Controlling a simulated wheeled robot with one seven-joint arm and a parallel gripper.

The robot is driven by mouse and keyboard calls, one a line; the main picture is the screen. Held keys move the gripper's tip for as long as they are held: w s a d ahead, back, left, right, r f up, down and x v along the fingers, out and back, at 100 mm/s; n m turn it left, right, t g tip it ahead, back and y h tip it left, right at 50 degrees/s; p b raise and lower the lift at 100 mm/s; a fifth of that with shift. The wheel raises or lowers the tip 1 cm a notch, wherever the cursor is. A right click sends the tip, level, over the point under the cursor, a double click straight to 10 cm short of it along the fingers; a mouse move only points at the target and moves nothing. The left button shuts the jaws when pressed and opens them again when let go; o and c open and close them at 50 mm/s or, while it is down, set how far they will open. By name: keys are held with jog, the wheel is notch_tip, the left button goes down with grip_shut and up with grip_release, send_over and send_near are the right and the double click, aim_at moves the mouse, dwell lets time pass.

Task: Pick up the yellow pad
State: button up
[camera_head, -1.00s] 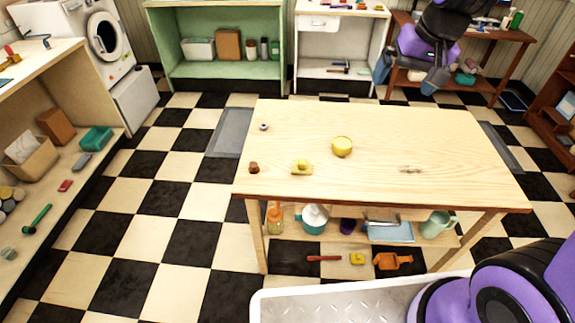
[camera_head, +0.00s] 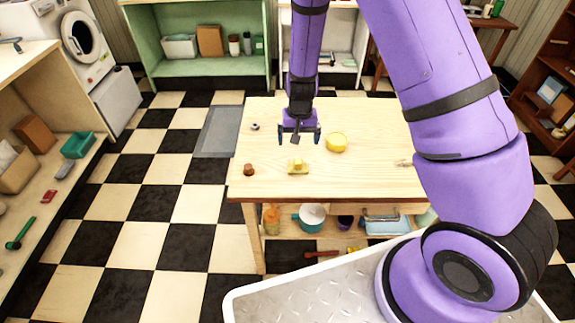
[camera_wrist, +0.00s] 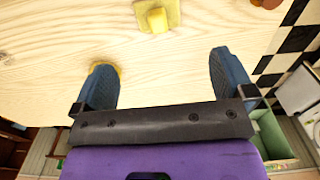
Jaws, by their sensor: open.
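The yellow pad (camera_head: 298,167), a small flat yellow piece with a raised block on top, lies on the wooden table near its front left part. It also shows at the top of the wrist view (camera_wrist: 170,14). My gripper (camera_head: 299,139) points down over the table, behind the pad as seen from the head. Its two blue fingers are wide apart with only bare tabletop showing between them in the wrist view (camera_wrist: 160,65). The pad is beyond the fingertips, roughly centred between them, and not touched.
A round yellow thing (camera_head: 336,142) stands right of my gripper, partly hidden by a finger in the wrist view. A small brown object (camera_head: 249,170) and a small ring-like object (camera_head: 255,126) sit on the table (camera_head: 375,180). Its lower shelf holds a teal-and-white pot (camera_head: 311,217).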

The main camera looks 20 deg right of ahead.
aim_at(298, 161)
jog(key=shift+w+a+f, duration=0.1)
jog(key=shift+a+f, duration=0.1)
jog(key=shift+f, duration=0.7)
notch_tip(298, 161, down, 5)
jog(key=shift+d+f, duration=0.15)
jog(key=shift+f, duration=1.2)
jog(key=shift+d+f, duration=0.15)
jog(key=shift+f, duration=1.15)
jog(key=c, duration=0.9)
